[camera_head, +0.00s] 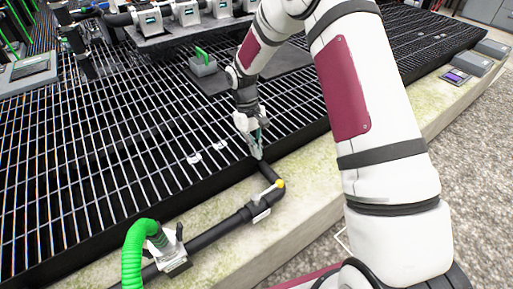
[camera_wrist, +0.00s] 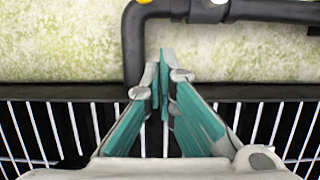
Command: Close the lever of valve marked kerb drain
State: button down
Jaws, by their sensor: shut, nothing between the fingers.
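A black pipe (camera_head: 222,230) runs along the pale kerb and bends at an elbow toward the grating. A thin pale lever-like piece with a yellow tip (camera_head: 281,184) sits at the elbow, and a white tag or fitting (camera_head: 261,213) is on the pipe beside it. No "kerb drain" marking is legible. In the wrist view the pipe (camera_wrist: 133,45) bends ahead of me, with a bit of yellow (camera_wrist: 145,2) at the top edge. My gripper (camera_head: 258,152) is shut and empty, just beyond the elbow at the grating's edge. Its teal fingers (camera_wrist: 164,68) meet beside the pipe's short leg; contact is unclear.
A green hose (camera_head: 137,250) joins a grey fitting (camera_head: 172,261) on the pipe at lower left. Black grating (camera_head: 90,150) fills the left and middle. A row of labelled valves (camera_head: 186,14) stands at the back. Grey boxes (camera_head: 467,62) sit on the kerb at right.

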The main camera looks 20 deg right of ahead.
aim_at(268, 191)
jog(key=s+d+f+b, duration=0.1)
jog(key=s+f+b, duration=0.2)
jog(key=s+f, duration=0.2)
jog(key=shift+s+d+f, duration=0.25)
jog(key=shift+d+f, duration=0.1)
jog(key=shift+f, duration=0.3)
